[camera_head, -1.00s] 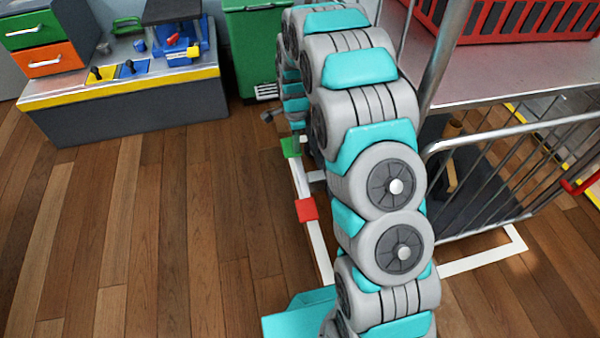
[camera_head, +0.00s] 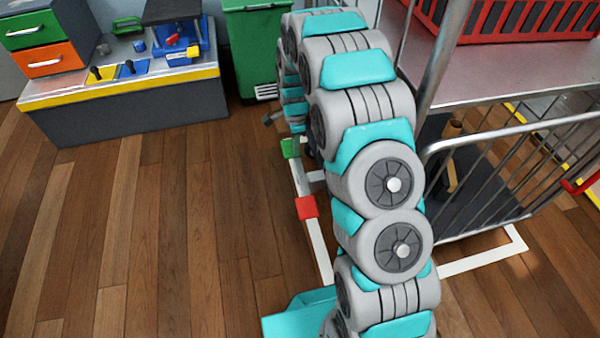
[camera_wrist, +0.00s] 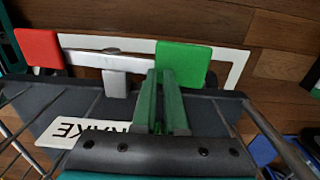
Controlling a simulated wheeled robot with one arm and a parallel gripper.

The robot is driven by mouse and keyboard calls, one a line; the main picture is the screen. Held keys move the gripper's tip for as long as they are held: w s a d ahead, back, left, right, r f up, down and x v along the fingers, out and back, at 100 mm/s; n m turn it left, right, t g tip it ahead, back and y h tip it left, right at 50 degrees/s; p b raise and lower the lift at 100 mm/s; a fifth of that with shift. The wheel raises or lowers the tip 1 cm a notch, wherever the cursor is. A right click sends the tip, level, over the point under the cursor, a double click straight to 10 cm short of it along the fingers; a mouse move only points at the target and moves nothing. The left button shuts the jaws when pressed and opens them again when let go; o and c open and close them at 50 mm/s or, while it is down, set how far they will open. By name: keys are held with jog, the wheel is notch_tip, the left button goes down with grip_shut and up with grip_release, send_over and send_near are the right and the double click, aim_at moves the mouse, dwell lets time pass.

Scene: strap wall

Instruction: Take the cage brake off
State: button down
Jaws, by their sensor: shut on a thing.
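The cage brake is a metal pedal bar with a red pad (camera_wrist: 38,48) at one end and a green pad (camera_wrist: 190,66) at the other. It sits low on the cage's dark base edge. In the head view the red pad (camera_head: 307,207) and green pad (camera_head: 289,149) show left of my arm. My gripper (camera_wrist: 163,75) has its green fingers close together at the green pad, shut on it. The exact contact is partly hidden by the fingers.
The wire roll cage (camera_head: 480,200) stands right of my arm, with a red crate (camera_head: 510,20) on its shelf. White floor lines (camera_head: 484,262) surround it. A green bin (camera_head: 252,50) and a workbench (camera_head: 130,92) stand behind. Wooden floor at left is clear.

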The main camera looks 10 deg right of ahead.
jog(key=shift+f, duration=0.75)
jog(key=shift+r, duration=0.15)
jog(key=shift+r+p, duration=0.9)
jog(key=shift+r, duration=2.5)
jog(key=shift+s+r, duration=0.15)
jog(key=shift+r, duration=0.2)
jog(key=s+r+n+p, duration=0.5)
jog(key=s+r+n, duration=0.4)
jog(key=s+r, duration=1.15)
jog(key=s+r+n+g+p, duration=0.1)
jog(key=s+r+n, duration=0.2)
jog(key=s, duration=0.8)
jog(key=s+r+n+p, duration=0.1)
jog(key=s+r+n, duration=0.2)
jog(key=s+n, duration=0.3)
jog(key=s, duration=0.4)
jog(key=shift+s+g+p, duration=0.35)
jog(key=shift+g+p, duration=0.05)
